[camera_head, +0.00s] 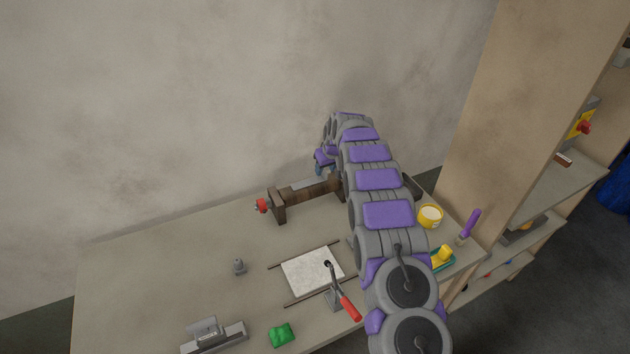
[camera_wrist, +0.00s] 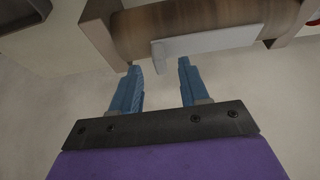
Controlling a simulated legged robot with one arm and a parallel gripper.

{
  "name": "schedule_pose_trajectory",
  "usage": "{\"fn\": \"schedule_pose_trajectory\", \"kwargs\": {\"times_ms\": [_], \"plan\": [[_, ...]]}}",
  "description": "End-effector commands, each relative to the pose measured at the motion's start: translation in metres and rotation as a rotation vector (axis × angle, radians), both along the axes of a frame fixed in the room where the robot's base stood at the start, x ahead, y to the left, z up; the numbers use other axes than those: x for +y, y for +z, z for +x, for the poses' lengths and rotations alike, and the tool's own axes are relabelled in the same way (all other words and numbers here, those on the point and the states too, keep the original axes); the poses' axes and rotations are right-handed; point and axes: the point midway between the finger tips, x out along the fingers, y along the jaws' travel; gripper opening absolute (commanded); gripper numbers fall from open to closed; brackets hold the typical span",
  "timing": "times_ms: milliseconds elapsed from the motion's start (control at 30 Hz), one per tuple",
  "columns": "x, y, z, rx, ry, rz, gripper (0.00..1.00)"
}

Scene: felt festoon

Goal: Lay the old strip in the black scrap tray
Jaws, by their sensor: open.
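A brown roller (camera_head: 308,194) lies in a wooden stand at the back of the table. A pale grey flat strip-like piece (camera_head: 309,183) runs along it; I cannot tell if this is the old strip. The wrist view shows the roller (camera_wrist: 185,28) with a pale bar (camera_wrist: 205,41) along its side. My gripper (camera_head: 320,170) is just above and behind the roller. In the wrist view its two blue fingers (camera_wrist: 158,64) are apart with nothing between them, close to the roller but not around it. I cannot make out a black scrap tray for sure; a dark edge (camera_head: 412,187) shows behind my arm.
A white sheet (camera_head: 312,271) lies between two dark rails, beside a red-handled clamp (camera_head: 346,303). A green lump (camera_head: 281,335), a grey metal holder (camera_head: 213,337), a small grey piece (camera_head: 239,266) and a yellow pot (camera_head: 429,216) stand around. The table's left part is clear.

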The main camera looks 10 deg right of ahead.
Motion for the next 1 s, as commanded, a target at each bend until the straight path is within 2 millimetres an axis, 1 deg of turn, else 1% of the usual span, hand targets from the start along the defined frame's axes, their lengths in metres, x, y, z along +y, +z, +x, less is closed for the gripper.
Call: {"fn": "schedule_pose_trajectory", "kwargs": {"times_ms": [33,133,400,867,1000], "plan": [[0.001,-0.008,0.002,0.001,0.001,-0.001,0.45],[0.002,-0.017,0.005,0.002,0.001,0.0,0.45],[0.002,-0.017,0.005,0.002,0.001,-0.001,0.44],[0.002,-0.017,0.006,0.002,0.001,-0.001,0.0],[0.002,-0.017,0.006,0.002,0.001,-0.001,0.0]]}}
